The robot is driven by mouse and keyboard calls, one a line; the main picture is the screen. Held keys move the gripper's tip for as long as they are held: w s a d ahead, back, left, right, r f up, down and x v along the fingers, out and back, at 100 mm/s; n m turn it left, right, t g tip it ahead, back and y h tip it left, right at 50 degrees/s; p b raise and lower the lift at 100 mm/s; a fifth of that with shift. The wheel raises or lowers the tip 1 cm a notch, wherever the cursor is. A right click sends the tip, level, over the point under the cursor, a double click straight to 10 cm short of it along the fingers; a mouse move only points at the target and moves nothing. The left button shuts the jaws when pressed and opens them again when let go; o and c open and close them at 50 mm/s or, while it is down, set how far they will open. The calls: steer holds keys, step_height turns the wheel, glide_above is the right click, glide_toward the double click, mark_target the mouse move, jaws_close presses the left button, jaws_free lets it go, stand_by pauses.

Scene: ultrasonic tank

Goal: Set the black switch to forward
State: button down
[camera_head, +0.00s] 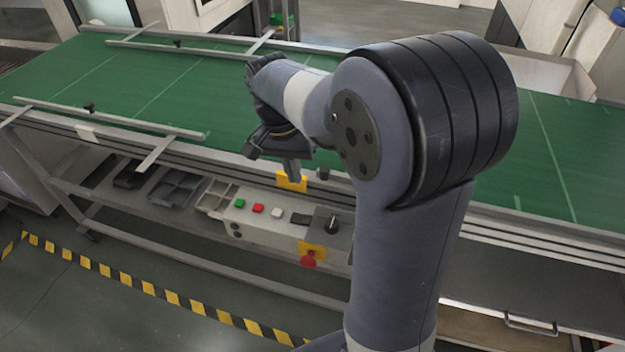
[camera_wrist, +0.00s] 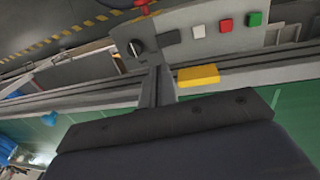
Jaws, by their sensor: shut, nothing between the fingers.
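The black switch (camera_head: 332,223) is a round rotary knob at the right end of the grey control box (camera_head: 262,233) below the conveyor's edge. In the wrist view the black switch (camera_wrist: 135,48) shows a pale mark, but its set position is too small to read. My gripper (camera_head: 293,176) is shut and empty, pointing down by the conveyor's near rail, above and left of the switch in the head view. In the wrist view my gripper's fingertips (camera_wrist: 157,76) are together, apart from the knob and just below it in the picture.
Green (camera_head: 240,203), red (camera_head: 258,208) and white (camera_head: 277,213) buttons and a black rectangle (camera_head: 299,218) lie left of the switch. A red emergency stop (camera_head: 308,259) sticks out in front. A yellow piece (camera_wrist: 198,75) sits close beside my fingers. The green conveyor (camera_head: 185,90) runs behind.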

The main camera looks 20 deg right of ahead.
mark_target(306, 219)
steer(key=shift+w+d, duration=0.2)
steer(key=shift+w, duration=0.3)
steer(key=shift+s, duration=0.1)
steer(key=f, duration=0.4)
steer(key=d+f, duration=0.1)
steer(key=f, duration=0.4)
steer(key=s+f+p, duration=0.1)
steer(key=f, duration=0.3)
steer(key=shift+d+f, duration=0.25)
steer(key=shift+f, duration=0.15)
steer(key=shift+f, duration=0.1)
